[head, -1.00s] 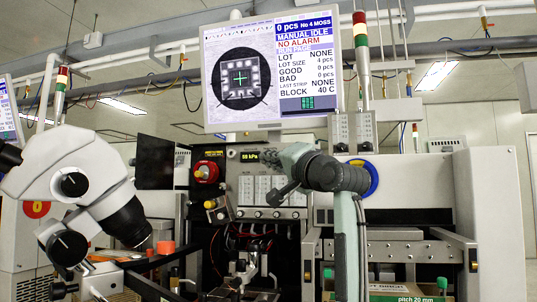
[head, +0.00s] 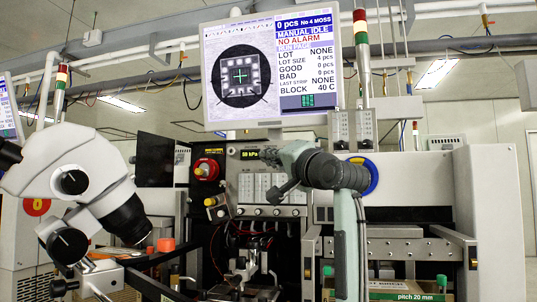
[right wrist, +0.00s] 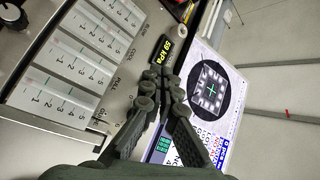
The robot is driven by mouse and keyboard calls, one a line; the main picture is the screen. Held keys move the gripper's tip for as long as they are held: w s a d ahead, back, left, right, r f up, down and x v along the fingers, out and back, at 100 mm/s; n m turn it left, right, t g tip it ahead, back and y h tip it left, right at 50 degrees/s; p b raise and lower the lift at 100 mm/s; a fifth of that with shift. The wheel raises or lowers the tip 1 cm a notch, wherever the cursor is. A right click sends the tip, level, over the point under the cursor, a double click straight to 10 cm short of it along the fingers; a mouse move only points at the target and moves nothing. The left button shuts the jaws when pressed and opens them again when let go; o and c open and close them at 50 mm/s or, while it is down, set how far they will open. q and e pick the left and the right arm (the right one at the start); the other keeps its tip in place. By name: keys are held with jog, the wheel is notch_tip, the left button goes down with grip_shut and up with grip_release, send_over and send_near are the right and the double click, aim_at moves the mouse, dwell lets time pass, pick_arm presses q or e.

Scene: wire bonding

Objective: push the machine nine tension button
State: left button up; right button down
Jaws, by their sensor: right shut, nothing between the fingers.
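The front panel (head: 232,172) of the wire-bonding machine carries a lit pressure display (head: 249,155) and flow gauges (head: 262,188). I cannot make out which control is the tension button. My right gripper (head: 268,154) is shut and empty, just right of the display. In the right wrist view the closed fingertips (right wrist: 166,72) lie over the area beside the kPa display (right wrist: 175,45); I cannot tell whether they touch the panel. The gauges (right wrist: 62,72) stand left of the fingers there. My left gripper is not in view.
The monitor (head: 272,118) hangs above the panel. A red knob (head: 206,169) sits left of the gauges, and small knobs (head: 275,212) line the panel below. A white microscope (head: 85,185) stands at the left. A green-edged box (head: 405,290) is at lower right.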

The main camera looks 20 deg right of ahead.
jog(key=shift+w+d+p, duration=0.3)
jog(key=shift+w+p, duration=0.05)
jog(key=shift+w, duration=0.05)
dwell(0.4)
jog(key=shift+w, duration=0.1)
dwell(0.4)
jog(key=shift+s+a, duration=0.3)
jog(key=shift+s, duration=0.2)
jog(key=shift+s+a, duration=0.55)
jog(key=shift+s, duration=0.3)
jog(key=shift+s+a, duration=0.55)
jog(key=shift+s, duration=0.25)
jog(key=shift+s+a, duration=0.55)
jog(key=shift+s, duration=0.3)
